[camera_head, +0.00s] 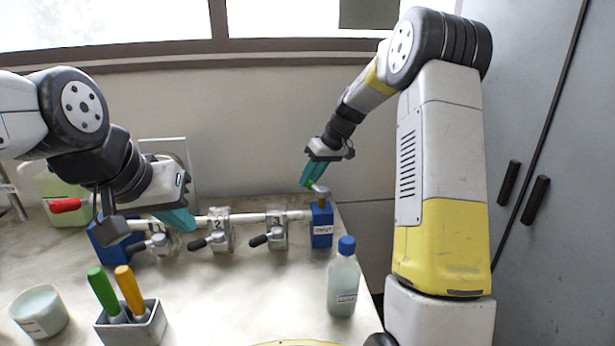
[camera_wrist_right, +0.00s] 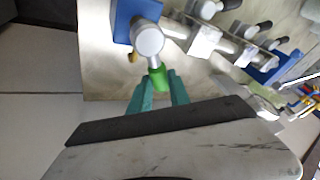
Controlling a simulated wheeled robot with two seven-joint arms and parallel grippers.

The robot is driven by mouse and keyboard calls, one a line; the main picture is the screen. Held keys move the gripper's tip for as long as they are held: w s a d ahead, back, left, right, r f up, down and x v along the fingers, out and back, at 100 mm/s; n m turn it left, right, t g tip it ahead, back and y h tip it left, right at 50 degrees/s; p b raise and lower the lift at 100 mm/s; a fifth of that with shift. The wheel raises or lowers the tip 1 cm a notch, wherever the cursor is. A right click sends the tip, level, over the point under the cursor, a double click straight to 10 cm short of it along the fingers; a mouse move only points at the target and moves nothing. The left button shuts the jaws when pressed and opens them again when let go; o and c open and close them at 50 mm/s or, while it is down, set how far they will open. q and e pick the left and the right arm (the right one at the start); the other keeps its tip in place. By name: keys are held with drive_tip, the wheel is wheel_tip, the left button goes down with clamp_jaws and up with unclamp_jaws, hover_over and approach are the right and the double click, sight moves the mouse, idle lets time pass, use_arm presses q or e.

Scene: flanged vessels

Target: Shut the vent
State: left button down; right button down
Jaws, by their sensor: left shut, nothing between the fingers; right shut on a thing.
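The vent appears to be the small valve with a silver round body (camera_wrist_right: 147,42) and a green handle (camera_wrist_right: 158,77), on the blue block (camera_head: 321,224) at the right end of the pipe. My right gripper (camera_head: 312,176) reaches down from above, and its teal fingers (camera_wrist_right: 158,92) are shut on the green handle. In the head view only a sliver of that handle shows. My left gripper (camera_head: 176,220) is shut and empty, beside the left part of the pipe, away from the vent. The handle's exact angle is hard to tell.
The white pipe (camera_head: 255,217) carries several dark-handled valves (camera_head: 219,238). A blue-capped bottle (camera_head: 343,282) stands in front of the right block. A grey holder (camera_head: 130,328) with green and orange handles and a jar (camera_head: 40,311) stand front left. A cabinet (camera_head: 560,120) is at right.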

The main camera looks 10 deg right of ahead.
drive_tip(key=shift+s+a+n+g, duration=0.5)
drive_tip(key=shift+s+n+g, duration=0.3)
drive_tip(key=shift+n, duration=1.1)
drive_tip(key=shift+s+a+n+g, duration=0.45)
drive_tip(key=shift+s+n+g, duration=0.35)
drive_tip(key=shift+n, duration=1.1)
drive_tip(key=shift+s+a+n+g, duration=0.6)
drive_tip(key=shift+n+g, duration=0.3)
drive_tip(key=shift+n, duration=1)
drive_tip(key=shift+s+d, duration=0.1)
drive_tip(key=c, duration=1.2)
unclamp_jaws()
drive_tip(key=v, duration=0.7)
drive_tip(key=shift+r, duration=0.4)
